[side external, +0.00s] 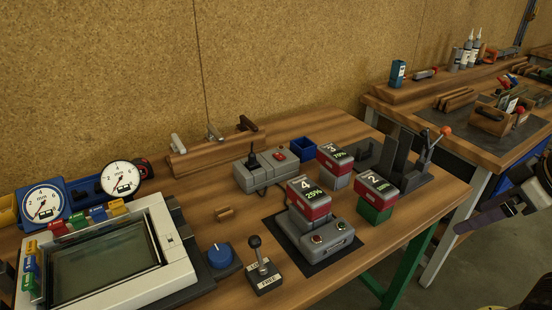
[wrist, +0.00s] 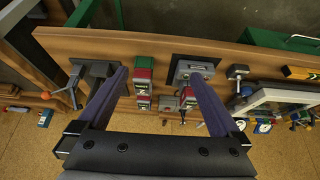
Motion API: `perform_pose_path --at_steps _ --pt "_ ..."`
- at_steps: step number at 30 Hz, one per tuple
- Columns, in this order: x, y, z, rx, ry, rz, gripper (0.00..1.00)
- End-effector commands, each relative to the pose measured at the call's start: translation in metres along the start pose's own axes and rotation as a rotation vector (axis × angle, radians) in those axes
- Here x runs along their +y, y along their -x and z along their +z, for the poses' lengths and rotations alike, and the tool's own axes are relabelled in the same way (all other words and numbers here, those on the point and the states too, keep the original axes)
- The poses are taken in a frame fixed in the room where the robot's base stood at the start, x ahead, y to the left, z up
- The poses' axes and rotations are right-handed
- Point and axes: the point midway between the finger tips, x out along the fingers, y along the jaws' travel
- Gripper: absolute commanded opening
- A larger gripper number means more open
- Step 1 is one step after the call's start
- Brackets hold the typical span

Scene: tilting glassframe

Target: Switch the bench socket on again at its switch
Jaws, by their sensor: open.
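A grey box (side external: 262,178) sits at the back middle of the bench in the side view, with a black upright piece on its left half and a red switch-like part (side external: 281,155) on its right. It looks like the bench socket; I cannot read its switch position. In the side view my gripper (side external: 505,205) shows only partly at the right edge, well apart from the box.
Packs marked 4 (side external: 306,194), 3 (side external: 335,158) and 2 (side external: 377,190) stand nearby; pack 4 is on a grey two-button unit (side external: 328,241). A black lever (side external: 257,255), blue knob (side external: 220,256) and glass frame (side external: 175,240) stand left. A black bracket (side external: 405,165) stands right.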

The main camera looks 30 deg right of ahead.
Motion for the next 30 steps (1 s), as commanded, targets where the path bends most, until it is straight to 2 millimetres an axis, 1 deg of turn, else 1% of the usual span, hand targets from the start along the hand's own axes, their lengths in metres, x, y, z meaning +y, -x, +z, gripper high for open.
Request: perform_pose_path --at_steps 11,12,16,17,18,20,21,23,24,28,29,30 --pt "0.000 0.000 0.000 0.000 0.000 0.000 1.00" --pt "0.000 0.000 0.000 0.000 0.000 0.000 0.98" --pt "0.000 0.000 -0.003 0.012 -0.019 0.001 0.75" --pt "0.001 0.003 -0.009 0.034 -0.028 0.004 0.69" --pt "0.002 0.008 -0.021 0.071 -0.040 0.007 0.62" --pt "0.004 0.017 -0.041 0.123 -0.054 0.013 0.51" --pt "0.005 0.023 -0.058 0.152 -0.063 0.017 0.44" --pt "0.006 0.029 -0.087 0.193 -0.075 0.021 0.33" --pt "0.006 0.032 -0.108 0.218 -0.080 0.022 0.26" --pt "0.004 0.034 -0.168 0.272 -0.093 0.024 0.03" --pt "0.004 0.033 -0.181 0.281 -0.094 0.024 0.00" --pt "0.002 0.030 -0.198 0.291 -0.095 0.024 0.00"
